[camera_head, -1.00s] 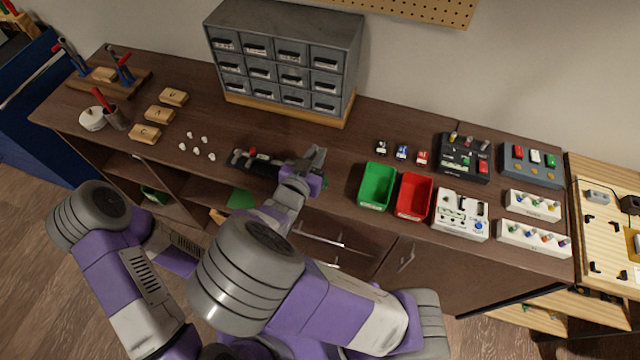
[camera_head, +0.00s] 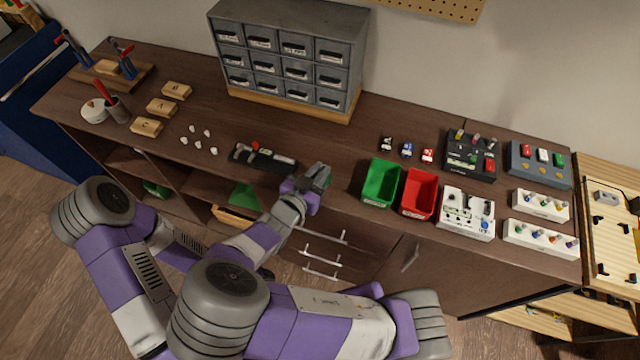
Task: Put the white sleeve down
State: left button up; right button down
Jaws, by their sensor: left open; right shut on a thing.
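My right gripper (camera_head: 318,178) is above the front edge of the workbench, between the black tool (camera_head: 265,157) and the green bin. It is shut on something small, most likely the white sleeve. The sleeve itself is hidden by the jaws or too small to make out. Several small white pieces (camera_head: 197,141) lie on the bench left of the black tool; I cannot tell what they are. My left gripper is not visible; its forearm runs behind my right elbow.
The green bin (camera_head: 379,185) and red bin (camera_head: 419,192) stand just right of my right gripper. A grey drawer cabinet (camera_head: 288,55) is at the back.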

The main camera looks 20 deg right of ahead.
jog(key=shift+f+b, duration=0.5)
jog(key=shift+f, duration=2.05)
jog(key=shift+f, duration=0.1)
jog(key=shift+f, duration=0.15)
jog(key=c, duration=1.1)
grip_release()
jog(key=shift+c, duration=0.2)
